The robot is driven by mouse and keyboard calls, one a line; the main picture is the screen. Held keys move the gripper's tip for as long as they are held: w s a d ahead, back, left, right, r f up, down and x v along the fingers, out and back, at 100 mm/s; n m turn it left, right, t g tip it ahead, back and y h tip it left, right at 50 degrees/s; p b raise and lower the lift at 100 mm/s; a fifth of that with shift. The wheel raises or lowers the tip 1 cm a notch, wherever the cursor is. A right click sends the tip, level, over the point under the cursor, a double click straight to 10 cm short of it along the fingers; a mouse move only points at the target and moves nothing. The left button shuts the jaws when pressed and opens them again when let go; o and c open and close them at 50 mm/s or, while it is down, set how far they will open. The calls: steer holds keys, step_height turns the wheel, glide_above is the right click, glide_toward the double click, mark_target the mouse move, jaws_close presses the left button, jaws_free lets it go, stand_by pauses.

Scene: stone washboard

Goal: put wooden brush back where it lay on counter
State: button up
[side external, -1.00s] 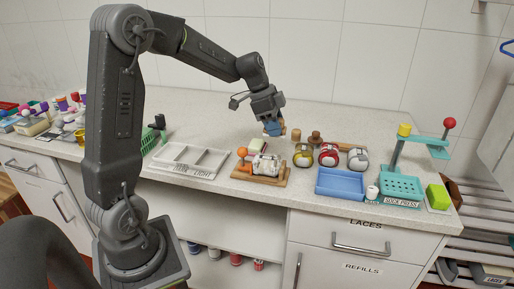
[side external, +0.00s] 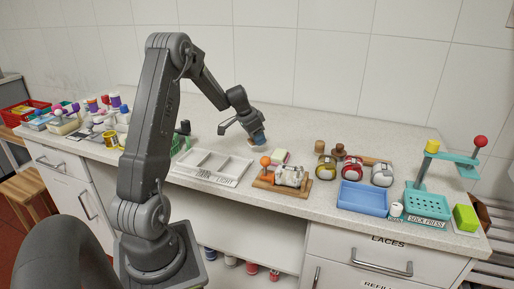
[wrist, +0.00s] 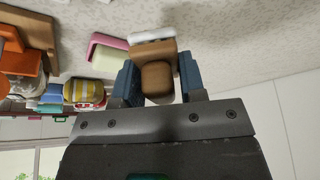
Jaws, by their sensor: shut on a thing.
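The wooden brush (wrist: 157,80) is brown with a knob-like grip and white bristles. It is between my gripper's blue fingers (wrist: 158,76) in the wrist view, and the fingers are shut on it. The brush is mostly hidden by the fingers there. I cannot tell whether the bristles touch the counter. A pink and pale-green block (side external: 281,156) lies to the right of the gripper; it also shows in the wrist view (wrist: 105,52).
A white divided tray (side external: 212,167) stands in front. A wooden stand with an orange ball (side external: 265,161) is right of it. Counter behind the gripper is clear.

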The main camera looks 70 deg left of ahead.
steer(key=shift+f, duration=1.85)
steer(key=shift+f, duration=0.15)
steer(key=o, duration=1)
steer(key=shift+c, duration=0.2)
